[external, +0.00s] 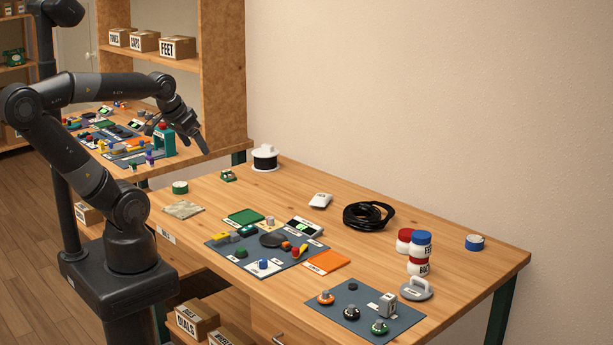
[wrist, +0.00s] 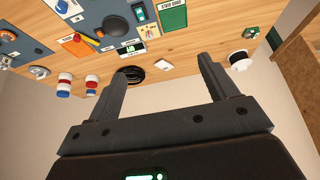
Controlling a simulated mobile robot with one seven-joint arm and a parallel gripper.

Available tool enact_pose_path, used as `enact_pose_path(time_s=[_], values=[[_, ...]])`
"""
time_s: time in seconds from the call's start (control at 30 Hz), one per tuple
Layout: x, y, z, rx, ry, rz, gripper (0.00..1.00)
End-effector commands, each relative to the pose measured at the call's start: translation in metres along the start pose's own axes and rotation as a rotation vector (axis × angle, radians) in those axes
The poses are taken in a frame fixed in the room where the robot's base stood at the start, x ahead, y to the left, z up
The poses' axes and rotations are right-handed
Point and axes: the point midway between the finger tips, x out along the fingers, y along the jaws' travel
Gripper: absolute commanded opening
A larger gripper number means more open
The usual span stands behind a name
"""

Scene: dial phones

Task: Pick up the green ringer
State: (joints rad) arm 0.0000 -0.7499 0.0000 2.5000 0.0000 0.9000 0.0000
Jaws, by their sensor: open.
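The green ringer (external: 380,327) appears as a small round green-and-black piece with a pale top, at the near right corner of a dark grey mat (external: 330,318) on the front table. An orange-based round piece (external: 325,297) of similar shape and a small dark piece (external: 352,313) share the mat, with a grey block (external: 387,304) behind the green one. My gripper (external: 180,138) is open and empty, high over the table's far left end, well away from the ringer. Its two fingers are spread in the wrist view (wrist: 162,74), with nothing between them. The ringer cannot be clearly told there.
A second grey mat (external: 222,241) holds several small parts. Black cable coil (external: 368,216), stacked jars (external: 420,250), grey handled weight (external: 415,289) and white spool (external: 264,158) stand around. A shelf unit (external: 222,80) rises behind my gripper. Bare wood lies near the right edge.

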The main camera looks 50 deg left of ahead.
Motion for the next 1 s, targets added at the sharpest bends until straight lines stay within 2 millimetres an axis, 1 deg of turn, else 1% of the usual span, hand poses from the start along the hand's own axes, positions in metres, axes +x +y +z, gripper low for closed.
enact_pose_path(time_s=[0.23, 0.27, 0.47, 0.57, 0.67, 0.77, 0.87, 1.0], values=[[0.0, 0.0, 0.0, 0.0, 0.0, 0.0, 0.79], [0.0, 0.0, 0.0, 0.0, 0.0, 0.0, 0.76], [0.0, 0.0, 0.0, 0.0, 0.0, 0.0, 0.76], [0.0, -0.002, -0.005, 0.001, -0.004, -0.003, 0.76], [0.0, -0.006, -0.02, 0.003, -0.021, -0.011, 0.76], [0.003, -0.015, -0.045, 0.01, -0.05, -0.022, 0.76], [0.009, -0.026, -0.074, 0.018, -0.081, -0.034, 0.76], [0.022, -0.046, -0.113, 0.031, -0.127, -0.046, 0.76]])
